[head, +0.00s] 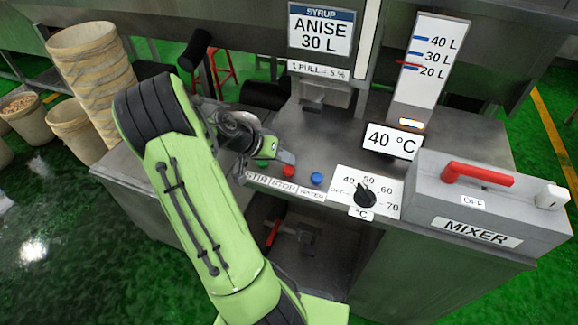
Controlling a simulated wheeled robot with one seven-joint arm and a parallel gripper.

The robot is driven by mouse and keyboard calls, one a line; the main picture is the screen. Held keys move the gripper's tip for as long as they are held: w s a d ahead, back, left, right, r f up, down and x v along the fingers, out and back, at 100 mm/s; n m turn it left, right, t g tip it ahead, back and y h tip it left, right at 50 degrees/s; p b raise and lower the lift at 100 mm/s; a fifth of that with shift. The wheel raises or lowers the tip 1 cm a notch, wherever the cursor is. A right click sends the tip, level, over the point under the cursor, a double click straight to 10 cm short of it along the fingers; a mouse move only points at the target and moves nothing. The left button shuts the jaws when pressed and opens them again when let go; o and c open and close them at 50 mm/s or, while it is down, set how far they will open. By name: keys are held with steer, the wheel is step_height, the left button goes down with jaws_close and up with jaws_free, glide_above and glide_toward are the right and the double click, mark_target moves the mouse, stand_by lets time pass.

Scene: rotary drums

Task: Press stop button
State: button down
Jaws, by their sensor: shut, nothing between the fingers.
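The red stop button (289,171) sits on the metal counter, above the label reading STOP. It is between a green button (262,163), partly hidden, and a blue button (316,179). My gripper (286,158) is shut and empty. Its tip appears just behind or above the red button in the head view. I cannot tell whether it touches the button. My green arm comes up from the bottom and covers part of the counter's left side.
A temperature dial (364,196) and a grey mixer box (487,207) with a red handle (478,173) stand to the right. A level gauge (430,75) rises behind. Stacked buckets (95,75) stand at the left. A red-handled valve (290,233) is below the counter.

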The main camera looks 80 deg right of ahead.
mark_target(285, 169)
step_height(285, 169, up, 5)
steer(key=p, duration=0.4)
stand_by(1.0)
